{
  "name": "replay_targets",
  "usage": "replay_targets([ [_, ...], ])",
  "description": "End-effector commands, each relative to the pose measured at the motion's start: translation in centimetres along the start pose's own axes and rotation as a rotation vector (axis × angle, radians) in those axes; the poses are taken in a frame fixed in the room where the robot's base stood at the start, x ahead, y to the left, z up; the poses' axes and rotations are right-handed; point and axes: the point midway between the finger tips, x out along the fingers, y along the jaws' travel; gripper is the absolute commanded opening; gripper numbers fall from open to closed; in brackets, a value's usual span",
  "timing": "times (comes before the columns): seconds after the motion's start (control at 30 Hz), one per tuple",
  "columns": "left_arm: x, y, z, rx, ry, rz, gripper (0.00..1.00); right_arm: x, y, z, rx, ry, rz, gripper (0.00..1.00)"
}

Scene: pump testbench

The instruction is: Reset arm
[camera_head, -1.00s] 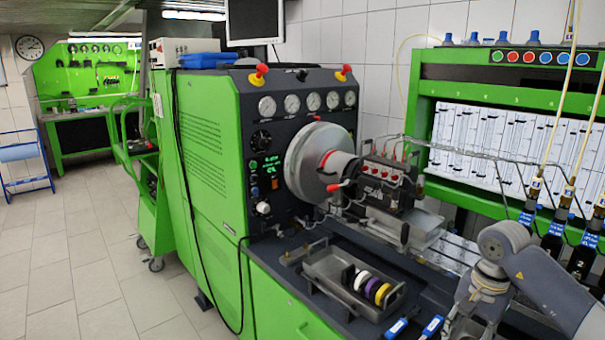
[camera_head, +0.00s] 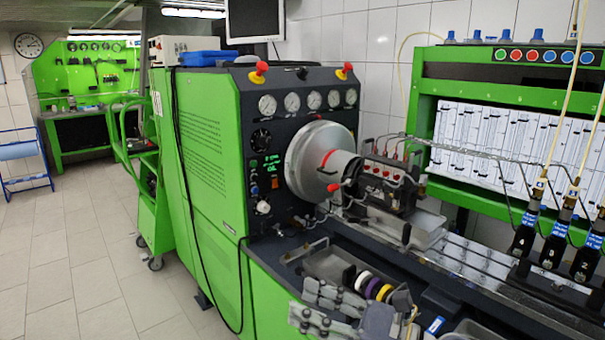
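My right gripper (camera_head: 306,299) is at the bottom centre, in front of the metal tray. Its two grey fingers point left, with a gap between them, and it looks open and empty. The gripper covers much of the tray (camera_head: 323,262) and part of the view below it. My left gripper is not in view.
White, purple and yellow rings (camera_head: 374,287) sit by the tray, just behind my gripper. The green pump testbench (camera_head: 212,150) with its large grey disc (camera_head: 305,160) stands behind. Several hose-fed injectors (camera_head: 556,240) stand at right. Floor (camera_head: 90,260) at left is clear.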

Motion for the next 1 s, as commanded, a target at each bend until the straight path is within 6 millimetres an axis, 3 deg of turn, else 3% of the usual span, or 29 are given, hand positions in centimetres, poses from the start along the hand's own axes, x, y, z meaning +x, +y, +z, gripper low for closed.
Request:
replay_targets([
  [0.1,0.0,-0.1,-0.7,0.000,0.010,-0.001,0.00,-1.2,-1.7,2.8,0.334,-0.227,-0.176,0.40],
  [0.23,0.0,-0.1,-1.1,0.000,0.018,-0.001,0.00,-4.5,-4.7,3.5,0.714,-0.456,-0.371,0.40],
  [0.37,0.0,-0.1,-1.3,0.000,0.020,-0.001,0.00,-9.4,-7.3,1.0,1.098,-0.670,-0.580,0.40],
  [0.5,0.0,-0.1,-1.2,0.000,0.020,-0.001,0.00,-15.2,-8.1,-4.5,1.503,-0.886,-0.825,0.40],
  [0.57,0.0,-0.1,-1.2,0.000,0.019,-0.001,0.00,-17.6,-7.4,-7.5,1.668,-0.974,-0.941,0.40],
  [0.67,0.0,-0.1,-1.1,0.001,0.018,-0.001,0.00,-21.5,-4.8,-12.8,1.930,-1.117,-1.151,0.40],
  [0.8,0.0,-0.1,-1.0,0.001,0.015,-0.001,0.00,-25.6,1.1,-18.9,2.216,-1.281,-1.452,0.40],
  [0.87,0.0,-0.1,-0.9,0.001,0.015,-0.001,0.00,-26.8,3.7,-20.6,2.303,-1.335,-1.570,0.40],
  [0.9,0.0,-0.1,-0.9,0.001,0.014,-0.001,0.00,-27.5,5.3,-21.6,-2.302,1.336,1.610,0.40],
  [1.0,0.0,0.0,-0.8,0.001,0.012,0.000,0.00,-28.8,9.3,-23.3,-2.127,1.244,1.584,0.40],
])
